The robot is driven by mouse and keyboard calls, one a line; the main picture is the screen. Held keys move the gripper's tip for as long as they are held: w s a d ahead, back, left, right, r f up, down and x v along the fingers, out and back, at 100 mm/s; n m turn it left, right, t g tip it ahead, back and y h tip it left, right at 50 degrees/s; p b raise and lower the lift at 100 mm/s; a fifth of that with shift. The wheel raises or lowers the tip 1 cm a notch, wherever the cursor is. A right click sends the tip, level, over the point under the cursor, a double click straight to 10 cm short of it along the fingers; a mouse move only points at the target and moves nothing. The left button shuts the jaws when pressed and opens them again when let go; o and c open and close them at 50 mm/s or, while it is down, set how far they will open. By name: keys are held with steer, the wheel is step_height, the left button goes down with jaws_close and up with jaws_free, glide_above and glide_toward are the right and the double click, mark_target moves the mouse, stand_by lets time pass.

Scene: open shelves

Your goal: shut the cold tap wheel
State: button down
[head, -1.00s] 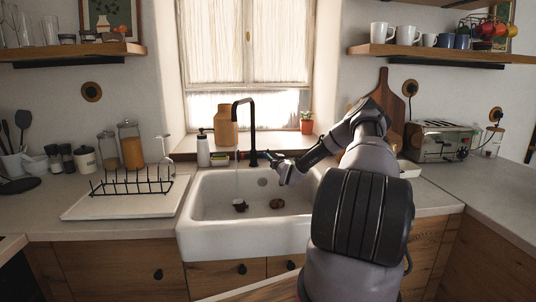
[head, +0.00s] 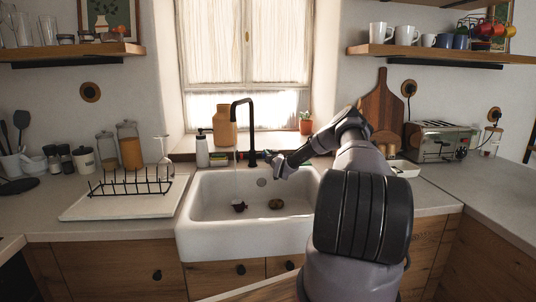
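The black tap (head: 252,130) stands upright behind the white sink (head: 206,248), its spout arched over the left part of the basin. A thin pale stream seems to hang below the spout. My gripper (head: 270,160) is at the right side of the tap's base, reaching in from the right. The cold tap wheel cannot be made out; the gripper covers that area. The fingers are too small and dark to tell if they are open or shut, or touching the wheel.
A dark cup (head: 239,206) and a brown round thing (head: 276,204) lie in the sink. A soap bottle (head: 202,150) and an amber jar (head: 224,127) stand left of the tap. A drying rack (head: 130,185) with a glass is further left.

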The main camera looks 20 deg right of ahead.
steer(key=shift+w+r+g, duration=0.1)
steer(key=shift+r+g, duration=0.05)
steer(key=shift+g, duration=0.15)
steer(key=shift+w+r+g, duration=0.15)
steer(key=shift+g, duration=0.45)
steer(key=shift+w+r+g, duration=0.1)
steer(key=shift+w+g, duration=0.05)
steer(key=shift+g, duration=0.45)
steer(key=shift+w+d+m+g+y, duration=0.1)
steer(key=shift+w+m+g+y, duration=0.15)
steer(key=shift+g, duration=0.75)
steer(key=shift+w+m+g+y, duration=0.2)
steer(key=shift+m+g+y, duration=0.05)
steer(key=shift+g, duration=0.75)
steer(key=shift+f, duration=0.1)
steer(key=c, duration=0.9)
jaws_free()
